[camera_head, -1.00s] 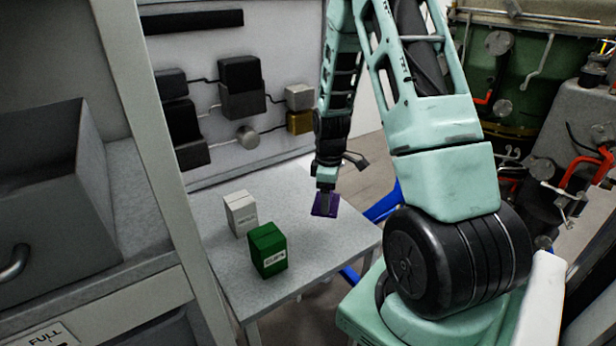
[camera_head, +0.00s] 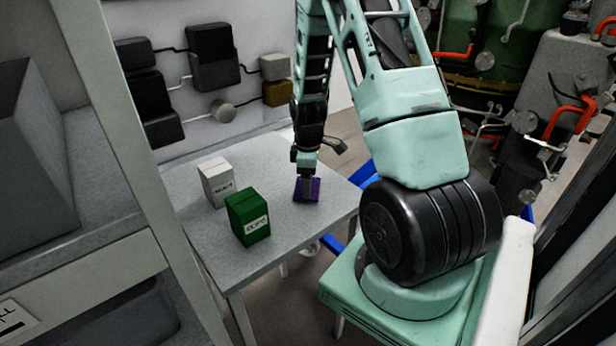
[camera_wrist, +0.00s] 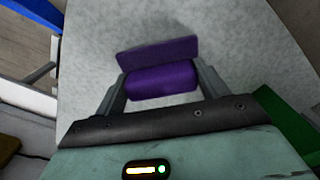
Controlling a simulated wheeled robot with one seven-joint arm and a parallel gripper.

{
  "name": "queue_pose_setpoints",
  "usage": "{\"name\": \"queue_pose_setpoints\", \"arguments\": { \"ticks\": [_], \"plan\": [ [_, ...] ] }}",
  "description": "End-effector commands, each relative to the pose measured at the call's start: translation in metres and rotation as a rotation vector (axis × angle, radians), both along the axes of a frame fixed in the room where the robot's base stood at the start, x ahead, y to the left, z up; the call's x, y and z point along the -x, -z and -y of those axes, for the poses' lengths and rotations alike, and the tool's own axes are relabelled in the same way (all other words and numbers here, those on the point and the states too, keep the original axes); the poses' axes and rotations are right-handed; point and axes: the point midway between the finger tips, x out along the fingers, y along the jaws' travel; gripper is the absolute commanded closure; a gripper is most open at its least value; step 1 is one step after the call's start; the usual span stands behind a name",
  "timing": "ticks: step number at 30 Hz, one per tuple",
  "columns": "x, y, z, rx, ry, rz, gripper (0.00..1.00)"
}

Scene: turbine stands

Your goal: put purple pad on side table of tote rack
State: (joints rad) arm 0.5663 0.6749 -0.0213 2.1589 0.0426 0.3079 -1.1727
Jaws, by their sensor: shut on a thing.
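The purple pad (camera_head: 314,190) is held at the grey side table's right part in the head view. My gripper (camera_head: 307,182) is shut on it from above. In the wrist view the pad (camera_wrist: 160,80) sits between the two fingers of my gripper (camera_wrist: 160,86), with a flat plate beyond a rounded grip part. The side table (camera_head: 285,235) lies under the pad. The pad's lower edge is at or very near the table top; I cannot tell whether it touches.
A white box (camera_head: 216,184) and a green box (camera_head: 248,218) stand on the table left of the pad. A grey rack post (camera_head: 115,130) rises at the left. A wall panel with black blocks (camera_head: 213,55) is behind. The table's front right is clear.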

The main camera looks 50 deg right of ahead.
Motion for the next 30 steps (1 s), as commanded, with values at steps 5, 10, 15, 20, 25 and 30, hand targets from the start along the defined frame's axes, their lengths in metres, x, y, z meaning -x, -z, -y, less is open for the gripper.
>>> {"name": "queue_pose_setpoints", "arguments": {
  "ticks": [5, 10, 15, 20, 25, 30],
  "plan": [
    [-0.0001, 0.0023, 0.0, 0.0, 0.0, 0.0, 0.49],
    [-0.0001, 0.002, 0.0, 0.0, 0.0, 0.0, 0.49],
    [-0.0001, 0.0035, -0.0001, 0.0, 0.0, 0.0, 0.49],
    [0.0, 0.0067, -0.0001, 0.0, 0.0, 0.0, 0.49],
    [-0.0001, 0.0093, 0.0, 0.0, 0.0, 0.0, 0.25],
    [-0.0001, 0.0086, 0.0, 0.0, 0.0, 0.0, 0.02]
  ]
}}
